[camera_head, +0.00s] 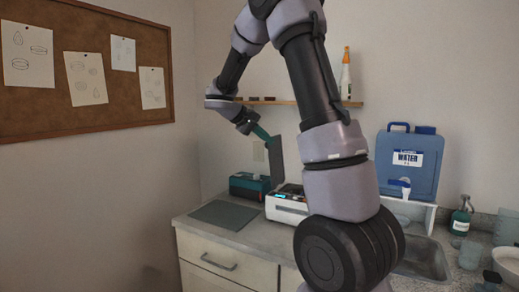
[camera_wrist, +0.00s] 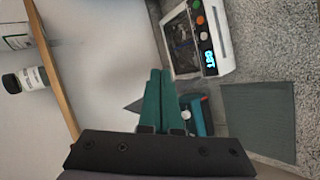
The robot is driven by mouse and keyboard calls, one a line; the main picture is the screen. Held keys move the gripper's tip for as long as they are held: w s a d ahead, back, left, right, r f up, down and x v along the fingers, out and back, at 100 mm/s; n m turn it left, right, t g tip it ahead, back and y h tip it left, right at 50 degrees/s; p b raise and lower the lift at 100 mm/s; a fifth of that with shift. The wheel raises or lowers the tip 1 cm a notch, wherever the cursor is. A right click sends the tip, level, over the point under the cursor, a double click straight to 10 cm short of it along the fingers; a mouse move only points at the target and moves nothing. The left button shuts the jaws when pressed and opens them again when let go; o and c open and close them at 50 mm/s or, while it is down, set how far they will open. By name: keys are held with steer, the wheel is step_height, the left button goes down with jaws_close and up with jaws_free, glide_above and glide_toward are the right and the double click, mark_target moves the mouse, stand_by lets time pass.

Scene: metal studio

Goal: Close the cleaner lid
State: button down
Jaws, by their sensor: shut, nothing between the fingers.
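The cleaner (camera_head: 287,205) is a white box on the counter, with its dark grey lid (camera_head: 276,161) standing open, nearly upright. In the wrist view, the cleaner (camera_wrist: 222,62) shows its open basin, coloured buttons and a lit blue display. My gripper (camera_head: 267,138) has green fingers, shut and empty, and its tips are by the upper left edge of the lid in the head view. I cannot tell whether they touch it. In the wrist view the shut fingers (camera_wrist: 160,72) point up the picture, left of the cleaner. Part of the cleaner's right side is hidden by my arm in the head view.
A teal and black box (camera_head: 249,186) stands left of the cleaner, behind a flat grey mat (camera_head: 224,214). A wooden shelf (camera_head: 270,103) with a bottle (camera_head: 346,75) is on the wall above. A blue water container (camera_head: 408,165) stands by the sink at right.

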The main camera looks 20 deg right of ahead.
steer(key=w+a+f+n+t+h, duration=0.3)
steer(key=w+f, duration=0.1)
steer(key=w, duration=0.6)
steer(key=w+a+f+n+t+h, duration=0.25)
steer(key=w+f, duration=0.25)
steer(key=w, duration=0.5)
steer(key=w+d+r, duration=0.1)
steer(key=d, duration=1)
steer(key=shift+d+r+t+h, duration=0.25)
steer(key=shift+t+h, duration=0.1)
steer(key=shift+h, duration=0.1)
